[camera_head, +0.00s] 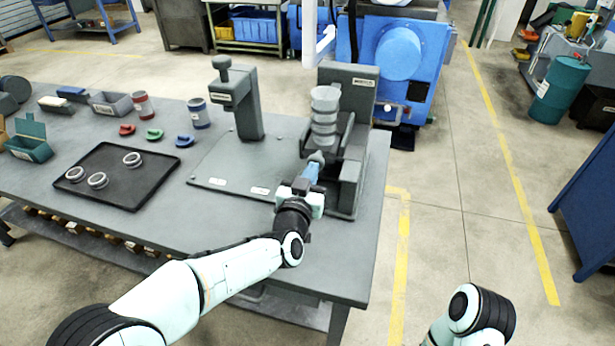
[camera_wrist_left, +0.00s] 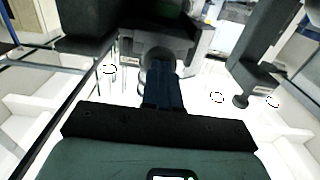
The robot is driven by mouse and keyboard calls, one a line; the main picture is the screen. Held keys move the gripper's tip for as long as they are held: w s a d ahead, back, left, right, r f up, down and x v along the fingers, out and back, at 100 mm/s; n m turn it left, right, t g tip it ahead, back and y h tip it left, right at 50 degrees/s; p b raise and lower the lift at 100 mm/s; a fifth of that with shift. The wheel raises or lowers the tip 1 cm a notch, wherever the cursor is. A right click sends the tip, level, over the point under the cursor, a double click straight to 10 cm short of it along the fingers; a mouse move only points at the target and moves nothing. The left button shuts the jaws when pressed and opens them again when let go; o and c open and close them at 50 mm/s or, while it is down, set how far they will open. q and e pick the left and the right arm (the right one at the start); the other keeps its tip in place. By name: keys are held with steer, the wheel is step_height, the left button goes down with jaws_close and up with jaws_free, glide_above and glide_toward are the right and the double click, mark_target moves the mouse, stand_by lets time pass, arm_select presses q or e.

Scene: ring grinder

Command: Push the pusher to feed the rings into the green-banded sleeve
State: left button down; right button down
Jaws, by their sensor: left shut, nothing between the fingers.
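A grey fixture (camera_head: 349,85) stands at the right end of the bench, with a stack of pale grey rings (camera_head: 324,118) upright in it. A rounded grey knob, which looks like the pusher (camera_head: 317,158), sits low at the front of the fixture. My left gripper (camera_head: 313,172) is shut and empty, its fingertips at the knob; I cannot tell whether they touch. In the left wrist view, the dark blue fingers (camera_wrist_left: 164,85) are together and point at the fixture (camera_wrist_left: 180,35), hiding part of the knob. I cannot make out a green-banded sleeve. My right gripper is out of view.
A grey post with a knob (camera_head: 236,100) stands left of the fixture. A black tray (camera_head: 118,188) holds three rings. The bench front between tray and fixture is clear.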

arm_select(q)
steer(key=shift+s+r, duration=0.1)
stand_by(0.3)
steer(key=b+v, duration=0.1)
steer(key=v, duration=0.5)
stand_by(0.5)
steer(key=shift+s, duration=0.2)
steer(key=shift+b+v, duration=0.45)
steer(key=shift+v, duration=2.05)
